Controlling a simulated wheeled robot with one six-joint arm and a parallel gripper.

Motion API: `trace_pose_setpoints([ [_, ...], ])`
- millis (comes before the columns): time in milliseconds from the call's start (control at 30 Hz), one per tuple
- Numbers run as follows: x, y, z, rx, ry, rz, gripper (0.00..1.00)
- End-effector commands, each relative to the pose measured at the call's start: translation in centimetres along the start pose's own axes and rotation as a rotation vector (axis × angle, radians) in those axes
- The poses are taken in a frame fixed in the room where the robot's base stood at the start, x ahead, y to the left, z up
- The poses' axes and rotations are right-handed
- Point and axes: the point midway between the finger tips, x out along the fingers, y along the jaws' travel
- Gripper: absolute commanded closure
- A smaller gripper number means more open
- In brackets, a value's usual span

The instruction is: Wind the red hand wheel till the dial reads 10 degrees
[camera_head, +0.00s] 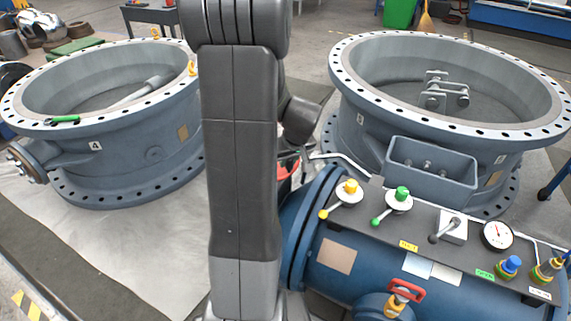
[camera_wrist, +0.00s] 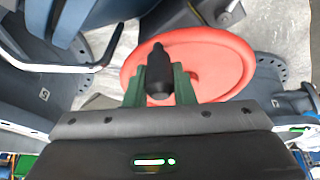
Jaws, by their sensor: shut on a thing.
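The red hand wheel (camera_wrist: 215,60) fills the middle of the wrist view as a wide red disc. My gripper (camera_wrist: 159,82) has its two green fingers on either side of a black handle (camera_wrist: 158,60) on the wheel, shut on it. In the head view only a sliver of the red wheel (camera_head: 284,171) shows beside my arm, which hides the gripper and most of the wheel. A round white gauge with a needle (camera_head: 497,235) sits on the panel at right; its figures are too small to read. I see no dial marked in degrees.
Two large grey-blue valve rings stand at left (camera_head: 75,178) and right (camera_head: 349,110). A blue pipe (camera_head: 350,275) with a dark control panel (camera_head: 385,222), bearing coloured levers and knobs, lies in front at right. A bent light-coloured rod (camera_wrist: 92,62) runs left of the wheel.

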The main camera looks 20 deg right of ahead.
Motion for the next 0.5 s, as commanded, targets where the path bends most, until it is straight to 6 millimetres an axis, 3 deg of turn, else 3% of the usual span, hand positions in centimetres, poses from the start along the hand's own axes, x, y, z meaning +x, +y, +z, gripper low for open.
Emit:
trace_pose_setpoints([
  [500, 0.05, 0.8, -0.5, 0.004, 0.006, 0.006, 1.0],
])
